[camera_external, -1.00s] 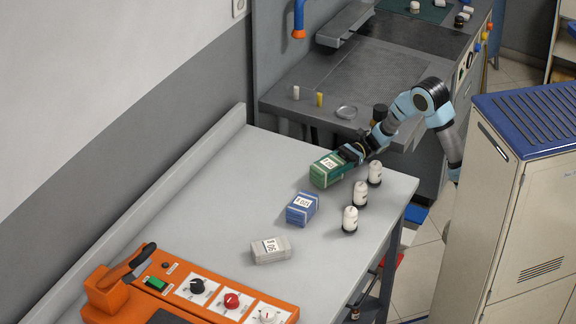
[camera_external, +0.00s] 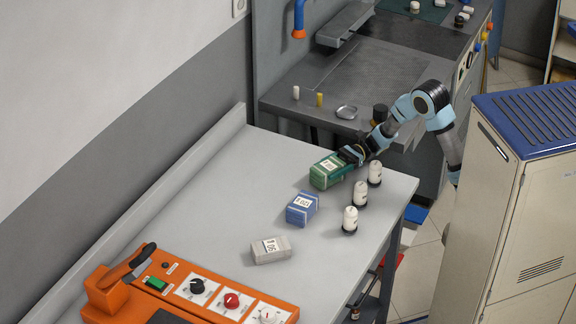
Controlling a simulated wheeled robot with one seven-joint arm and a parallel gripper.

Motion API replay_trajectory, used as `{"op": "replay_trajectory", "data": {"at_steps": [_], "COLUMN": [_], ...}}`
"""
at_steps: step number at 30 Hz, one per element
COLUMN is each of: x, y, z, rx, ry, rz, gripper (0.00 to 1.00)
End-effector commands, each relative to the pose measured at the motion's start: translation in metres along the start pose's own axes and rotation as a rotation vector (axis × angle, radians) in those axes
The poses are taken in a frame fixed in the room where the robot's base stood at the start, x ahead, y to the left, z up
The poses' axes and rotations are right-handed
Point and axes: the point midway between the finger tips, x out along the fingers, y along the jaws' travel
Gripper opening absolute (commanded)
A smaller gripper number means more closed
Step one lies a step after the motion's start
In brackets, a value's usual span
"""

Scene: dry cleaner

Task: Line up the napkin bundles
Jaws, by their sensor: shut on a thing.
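Three napkin bundles with white labels stand in a rough diagonal row on the grey table (camera_external: 215,205). The green bundle (camera_external: 322,178) is at the back, the blue bundle (camera_external: 301,209) is in the middle, and the light grey bundle (camera_external: 271,251) is nearest the front. My gripper (camera_external: 347,156) is shut on the green bundle from its back right side. The gripper's fingers hide part of that bundle's right end. I cannot tell whether the green bundle touches the table or is slightly raised.
Three white spools with dark bases (camera_external: 360,194) stand close to the right of the bundles, near the table's right edge. An orange control box (camera_external: 180,293) with knobs fills the front. The table's left side is clear. A beige cabinet (camera_external: 505,220) stands at right.

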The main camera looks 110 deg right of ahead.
Motion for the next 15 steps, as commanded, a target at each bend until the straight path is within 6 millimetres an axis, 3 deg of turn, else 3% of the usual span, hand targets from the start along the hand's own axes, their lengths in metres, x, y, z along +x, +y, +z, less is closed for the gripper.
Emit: {"op": "replay_trajectory", "data": {"at_steps": [11, 12, 15], "x": [0.0, 0.0, 0.0], "y": [-0.0001, -0.0001, -0.0001], "z": [-0.0053, -0.0043, -0.0042], "rx": [0.0, 0.0, 0.0], "ry": [0.0, 0.0, 0.0], "rz": [0.0, 0.0, 0.0], "gripper": [0.14, 0.81, 0.92]}}
